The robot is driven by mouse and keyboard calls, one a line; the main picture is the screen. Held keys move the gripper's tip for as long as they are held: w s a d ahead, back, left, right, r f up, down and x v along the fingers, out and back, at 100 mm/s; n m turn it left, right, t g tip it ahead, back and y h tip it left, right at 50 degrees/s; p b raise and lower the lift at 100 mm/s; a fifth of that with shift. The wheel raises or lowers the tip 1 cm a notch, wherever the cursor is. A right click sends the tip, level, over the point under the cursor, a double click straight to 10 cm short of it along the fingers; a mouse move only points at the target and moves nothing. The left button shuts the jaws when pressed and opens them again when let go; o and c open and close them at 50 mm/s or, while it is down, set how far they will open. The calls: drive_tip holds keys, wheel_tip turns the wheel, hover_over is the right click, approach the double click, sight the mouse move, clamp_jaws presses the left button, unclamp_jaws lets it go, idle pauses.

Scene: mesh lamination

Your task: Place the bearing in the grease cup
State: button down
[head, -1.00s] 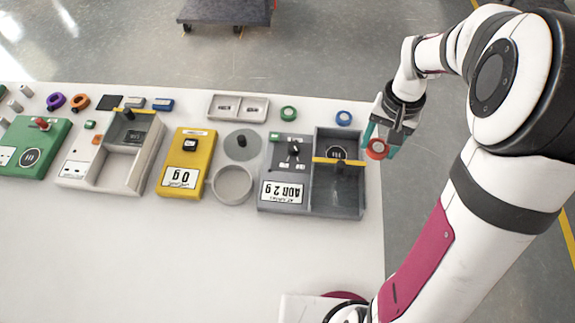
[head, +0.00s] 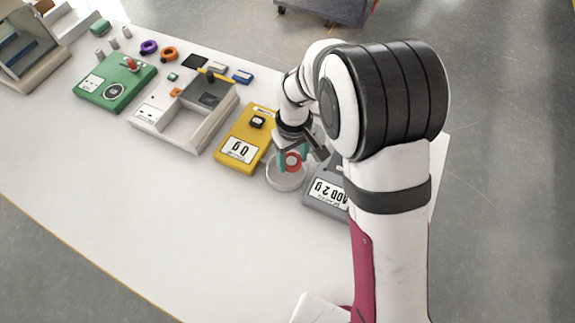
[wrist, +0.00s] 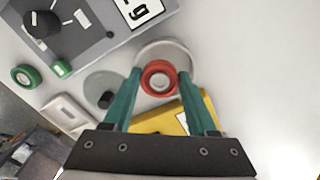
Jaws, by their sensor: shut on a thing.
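The grease cup is a round, shallow grey cup (head: 287,183) beside the yellow scale. In the wrist view the bearing overlaps part of the cup (wrist: 186,56), towards its lower left. The bearing looks to be over the cup; its exact height above it is hard to tell. My arm and gripper hide part of the cup in the head view.
The yellow scale (head: 240,138), reading 0 g, stands left of the cup. The grey "ADD 2 g" station (head: 323,190) stands right, mostly hidden by my arm. A grey disc with a black knob (wrist: 103,90) lies beside the cup. The table front is clear.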

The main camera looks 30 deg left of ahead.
sight(287, 161)
drive_tip(key=f, duration=0.2)
drive_tip(key=a+f, duration=0.1)
drive_tip(key=f, duration=0.1)
drive_tip(key=shift+s+a, duration=0.1)
drive_tip(key=shift+a, duration=0.05)
drive_tip(key=shift+f, duration=0.4)
drive_tip(key=shift+f, duration=0.15)
drive_tip(key=shift+c, duration=2.4)
unclamp_jaws()
